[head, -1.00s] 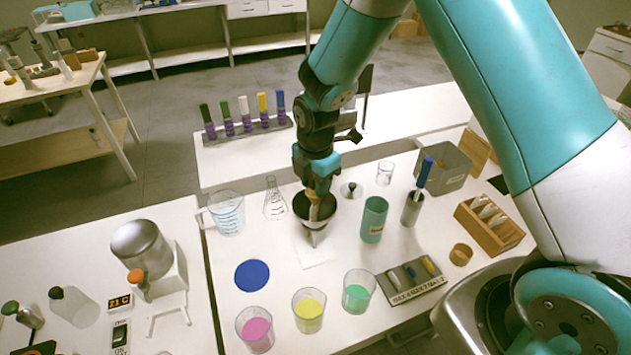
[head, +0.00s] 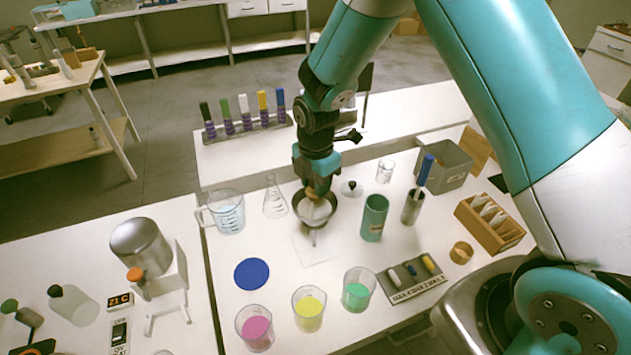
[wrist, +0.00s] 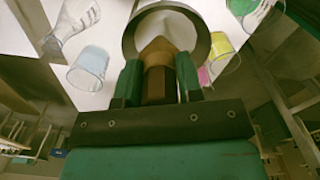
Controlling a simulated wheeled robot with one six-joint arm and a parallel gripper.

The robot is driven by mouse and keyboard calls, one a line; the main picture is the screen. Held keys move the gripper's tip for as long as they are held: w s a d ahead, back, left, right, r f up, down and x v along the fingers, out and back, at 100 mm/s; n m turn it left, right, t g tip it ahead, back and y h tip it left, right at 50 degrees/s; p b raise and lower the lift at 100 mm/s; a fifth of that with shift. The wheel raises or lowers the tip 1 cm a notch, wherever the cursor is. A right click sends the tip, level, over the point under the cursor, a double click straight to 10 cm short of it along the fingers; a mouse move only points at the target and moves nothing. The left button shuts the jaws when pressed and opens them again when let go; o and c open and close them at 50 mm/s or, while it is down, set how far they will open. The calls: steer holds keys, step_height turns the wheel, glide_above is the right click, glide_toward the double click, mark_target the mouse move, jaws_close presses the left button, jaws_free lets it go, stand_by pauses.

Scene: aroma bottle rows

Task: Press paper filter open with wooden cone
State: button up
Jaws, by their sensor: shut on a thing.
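My gripper (head: 315,188) is shut on the wooden cone (wrist: 158,75), with a green finger on each side of it in the wrist view. In the head view it is just above the dark-rimmed funnel (head: 335,219). A white paper filter (head: 314,211) shows spread inside the funnel. The gripper and cone hide part of it, and I cannot tell whether the cone touches it.
A measuring jug (head: 230,214) and a flask (head: 275,200) stand left of the funnel. A green canister (head: 374,217) and a metal holder (head: 412,207) stand to its right. Pink (head: 256,330), yellow (head: 309,311) and green (head: 357,292) beakers stand in front.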

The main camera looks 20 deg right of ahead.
steer(key=shift+r+p, duration=3.3)
steer(key=shift+r, duration=1.2)
